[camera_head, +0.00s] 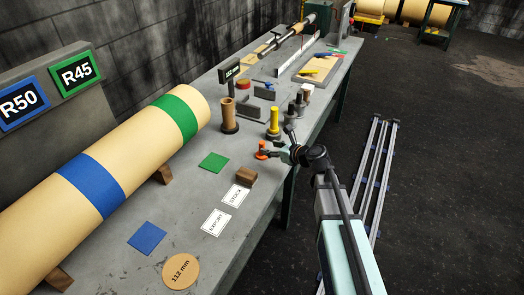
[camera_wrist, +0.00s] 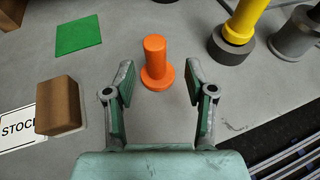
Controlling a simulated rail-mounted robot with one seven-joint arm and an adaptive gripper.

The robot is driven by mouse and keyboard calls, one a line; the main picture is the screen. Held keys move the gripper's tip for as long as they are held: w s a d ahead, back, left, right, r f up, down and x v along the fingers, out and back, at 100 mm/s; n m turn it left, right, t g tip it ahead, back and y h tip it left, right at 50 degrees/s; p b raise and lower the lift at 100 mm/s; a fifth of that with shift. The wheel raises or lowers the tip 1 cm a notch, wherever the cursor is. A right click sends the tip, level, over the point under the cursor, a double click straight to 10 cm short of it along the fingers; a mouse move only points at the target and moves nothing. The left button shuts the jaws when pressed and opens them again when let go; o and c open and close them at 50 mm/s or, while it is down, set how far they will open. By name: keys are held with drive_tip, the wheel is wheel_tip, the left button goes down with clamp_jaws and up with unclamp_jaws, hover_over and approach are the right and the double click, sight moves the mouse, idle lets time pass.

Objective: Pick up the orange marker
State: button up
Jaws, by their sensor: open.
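The orange marker (camera_wrist: 155,62) is a short upright post on a round orange base, standing on the grey table. In the wrist view it is just beyond and between the fingertips of my gripper (camera_wrist: 158,80), touching neither finger. In the head view the marker (camera_head: 262,150) stands close to the table's right side, immediately left of my gripper (camera_head: 276,149). My gripper is open and empty.
A yellow post (camera_wrist: 240,22) on a dark base and a grey post (camera_wrist: 297,35) stand right. Bare table surrounds the marker.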

sight(264, 147)
drive_tip(key=p+x, duration=0.2)
drive_tip(key=x, duration=0.3)
drive_tip(key=shift+s+a, duration=0.1)
drive_tip(key=shift+a, duration=0.1)
clamp_jaws()
